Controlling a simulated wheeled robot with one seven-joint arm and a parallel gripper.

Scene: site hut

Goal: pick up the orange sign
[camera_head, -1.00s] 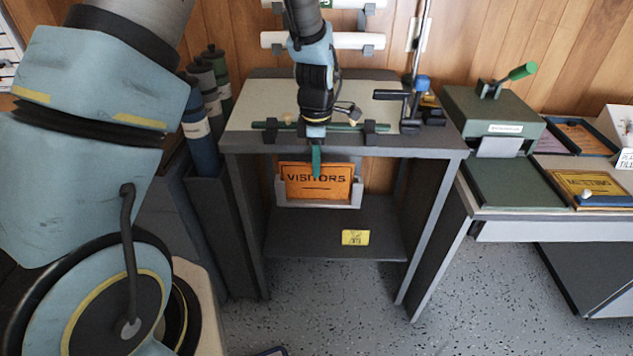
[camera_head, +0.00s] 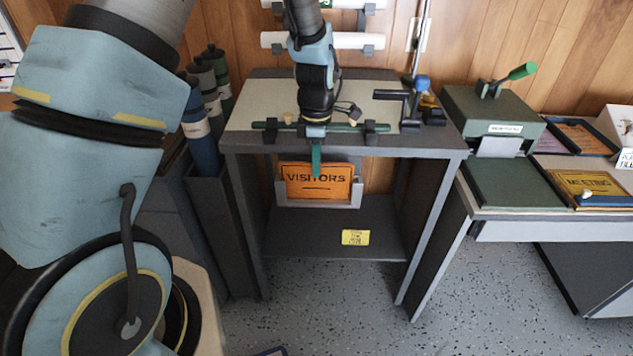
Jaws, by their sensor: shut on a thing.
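The orange sign (camera_head: 331,183), lettered VISITORS, stands upright in a grey holder (camera_head: 318,205) under the front edge of the drafting table. My gripper (camera_head: 316,163) reaches down over the table's front edge. Its green finger overlaps the upper middle of the sign, and the jaws are shut on the sign's top edge. The far finger is hidden behind the near one and the sign. The sign's lower edge is hidden by the holder's front lip.
A green bar (camera_head: 345,128) runs along the front of the table top (camera_head: 245,118), close to my wrist. A yellow card (camera_head: 355,237) lies on the lower shelf (camera_head: 290,238). Dark table legs flank the sign. A side table at right holds a green press (camera_head: 490,115) and a MEETING sign (camera_head: 590,185).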

